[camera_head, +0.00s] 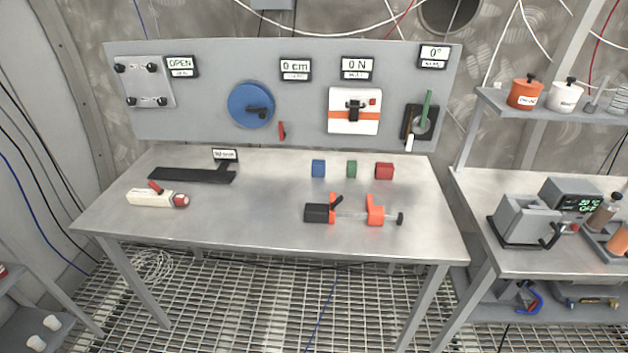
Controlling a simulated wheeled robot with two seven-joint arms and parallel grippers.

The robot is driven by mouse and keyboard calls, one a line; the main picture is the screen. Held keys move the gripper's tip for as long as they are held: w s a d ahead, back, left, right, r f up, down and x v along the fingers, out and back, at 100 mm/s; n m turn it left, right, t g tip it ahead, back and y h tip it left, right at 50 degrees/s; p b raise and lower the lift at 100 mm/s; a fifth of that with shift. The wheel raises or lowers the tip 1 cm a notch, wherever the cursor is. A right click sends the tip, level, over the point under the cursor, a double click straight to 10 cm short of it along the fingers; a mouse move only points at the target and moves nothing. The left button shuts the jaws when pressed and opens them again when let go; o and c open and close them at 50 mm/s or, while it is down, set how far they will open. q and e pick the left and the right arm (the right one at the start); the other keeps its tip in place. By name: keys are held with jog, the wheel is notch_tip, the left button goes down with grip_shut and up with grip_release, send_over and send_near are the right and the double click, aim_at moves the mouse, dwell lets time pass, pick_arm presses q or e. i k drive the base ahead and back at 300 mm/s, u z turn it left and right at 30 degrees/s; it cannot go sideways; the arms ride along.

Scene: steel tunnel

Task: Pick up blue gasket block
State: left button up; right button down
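The blue gasket block (318,168) is a small blue block on the steel table (265,225), toward the back and right of the middle. A green block (351,169) and a larger red block (384,171) stand in a row to its right, with gaps between them. Nothing touches the blue block. Neither of my grippers shows in the head view.
An orange and black clamp (352,213) lies in front of the blocks. A white and red tool (157,197) and a black flat bar (192,175) lie at left. A panel (205,100) with a blue wheel stands behind. The table's middle is clear.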

aim_at(318, 167)
jog(key=z, duration=1.9)
jog(key=i, duration=1.5)
jog(key=u, duration=1.5)
